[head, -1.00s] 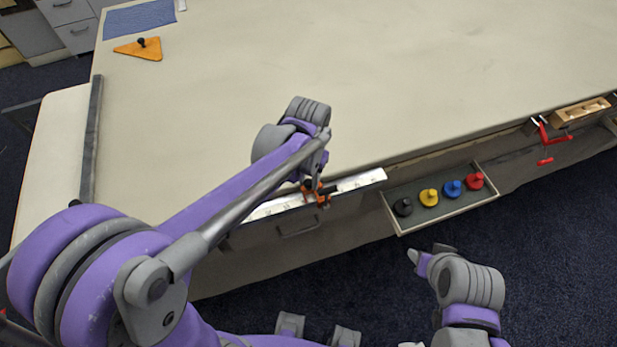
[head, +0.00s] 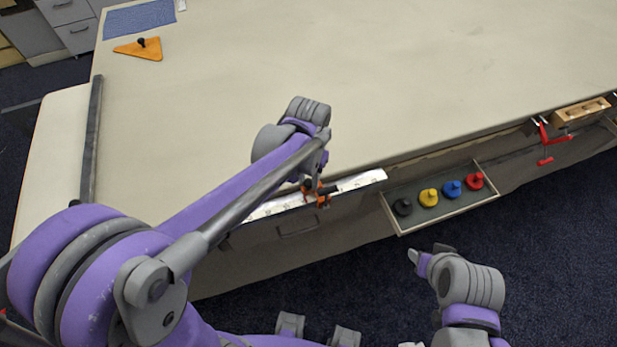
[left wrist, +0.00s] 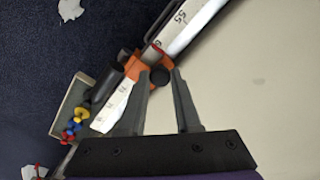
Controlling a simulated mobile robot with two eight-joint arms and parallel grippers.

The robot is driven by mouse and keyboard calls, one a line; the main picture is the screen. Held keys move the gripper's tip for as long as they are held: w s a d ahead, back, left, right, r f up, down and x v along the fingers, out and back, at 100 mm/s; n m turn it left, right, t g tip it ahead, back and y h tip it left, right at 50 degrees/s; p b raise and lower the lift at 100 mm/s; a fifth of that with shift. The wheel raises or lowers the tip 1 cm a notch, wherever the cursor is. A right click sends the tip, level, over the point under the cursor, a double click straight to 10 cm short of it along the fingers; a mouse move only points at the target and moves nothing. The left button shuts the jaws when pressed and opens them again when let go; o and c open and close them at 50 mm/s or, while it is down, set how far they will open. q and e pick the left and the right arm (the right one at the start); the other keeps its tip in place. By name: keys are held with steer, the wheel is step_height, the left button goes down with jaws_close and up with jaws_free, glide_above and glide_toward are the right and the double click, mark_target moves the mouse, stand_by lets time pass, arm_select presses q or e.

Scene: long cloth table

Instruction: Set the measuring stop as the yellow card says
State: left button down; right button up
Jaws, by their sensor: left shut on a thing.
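The measuring stop (head: 322,201) is an orange slide with dark parts, sitting on a pale ruler rail (head: 362,181) along the table's front edge. It also shows in the left wrist view (left wrist: 136,68), with "55" and a partly covered red mark printed nearby on the rail. My left gripper (head: 313,183) is at the stop. In the left wrist view its fingers (left wrist: 162,80) are shut on the stop's round black knob (left wrist: 159,76). My right gripper (head: 430,252) hangs empty-looking in front of the table; its jaw gap is unclear. I see no yellow card with readable writing.
An open drawer (head: 447,218) beside the rail's right end holds black, yellow, blue and red knobbed pieces. Red clamps (head: 545,140) and a wooden block (head: 580,112) are at the right edge. An orange triangle (head: 140,50) lies far left. The tabletop's middle is clear.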

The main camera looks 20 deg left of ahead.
arm_select(q)
steer(key=shift+a, duration=0.1)
steer(key=s+a, duration=0.3)
steer(key=a, duration=0.2)
steer(key=s+a, duration=0.4)
steer(key=a, duration=0.2)
steer(key=s+a, duration=0.4)
steer(key=a, duration=0.1)
steer(key=shift+s+a, duration=0.15)
steer(key=shift+a, duration=0.1)
steer(key=c, duration=0.6)
jaws_free()
step_height(320, 180, up, 11)
steer(key=p, duration=0.1)
steer(key=shift+f, duration=0.15)
